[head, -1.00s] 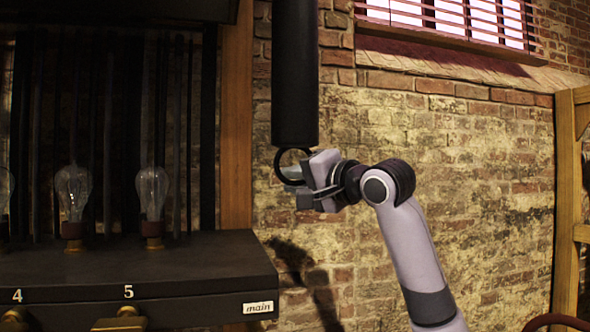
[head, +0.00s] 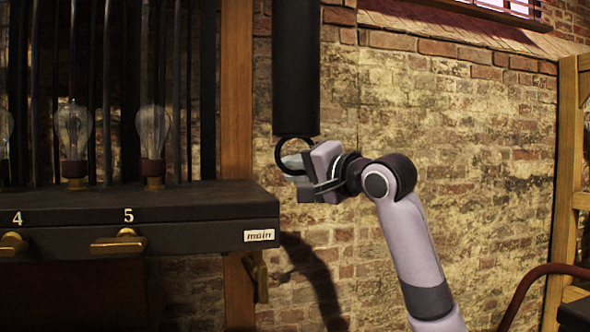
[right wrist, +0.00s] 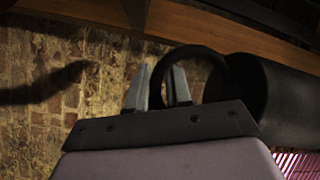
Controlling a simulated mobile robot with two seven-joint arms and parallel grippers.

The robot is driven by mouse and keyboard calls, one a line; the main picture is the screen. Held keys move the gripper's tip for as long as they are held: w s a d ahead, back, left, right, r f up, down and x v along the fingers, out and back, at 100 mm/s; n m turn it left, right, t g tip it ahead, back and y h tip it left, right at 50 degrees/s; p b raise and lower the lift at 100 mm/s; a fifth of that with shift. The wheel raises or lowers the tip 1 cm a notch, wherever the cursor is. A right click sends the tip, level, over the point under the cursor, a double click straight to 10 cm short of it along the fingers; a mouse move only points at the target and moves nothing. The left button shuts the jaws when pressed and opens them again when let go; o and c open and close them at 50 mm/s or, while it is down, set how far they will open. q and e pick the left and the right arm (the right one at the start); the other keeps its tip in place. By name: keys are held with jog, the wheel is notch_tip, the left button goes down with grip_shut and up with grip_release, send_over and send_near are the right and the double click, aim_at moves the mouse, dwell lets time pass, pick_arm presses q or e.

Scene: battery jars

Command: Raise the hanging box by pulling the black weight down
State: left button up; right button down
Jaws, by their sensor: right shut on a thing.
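The black weight (head: 296,75) is a long upright cylinder hanging in front of the brick wall in the head view; its top is out of the picture. A black ring (head: 278,155) hangs from its lower end. My right gripper (head: 302,175) is shut on the ring, just below the cylinder. In the right wrist view the gripper's two grey fingers (right wrist: 161,88) sit at the ring (right wrist: 192,52), with one finger passing inside it, and the weight (right wrist: 285,95) lies to the right. The hanging box is not visible in either view. My left gripper is not in view.
A wooden frame (head: 566,180) stands at the right. Open space lies between the gripper and that frame.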

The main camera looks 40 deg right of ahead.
jog(key=c, duration=1.2)
grip_release()
jog(key=shift+w+a+f, duration=0.1)
jog(key=shift+a+f, duration=0.1)
jog(key=shift+f, duration=0.45)
jog(key=shift+r, duration=0.1)
jog(key=shift+s+d+r+b, duration=0.1)
jog(key=shift+s+b, duration=0.05)
jog(key=shift+s, duration=1.7)
jog(key=shift+s+r+b, duration=0.1)
jog(key=shift+s+b, duration=0.05)
jog(key=shift+s, duration=1.7)
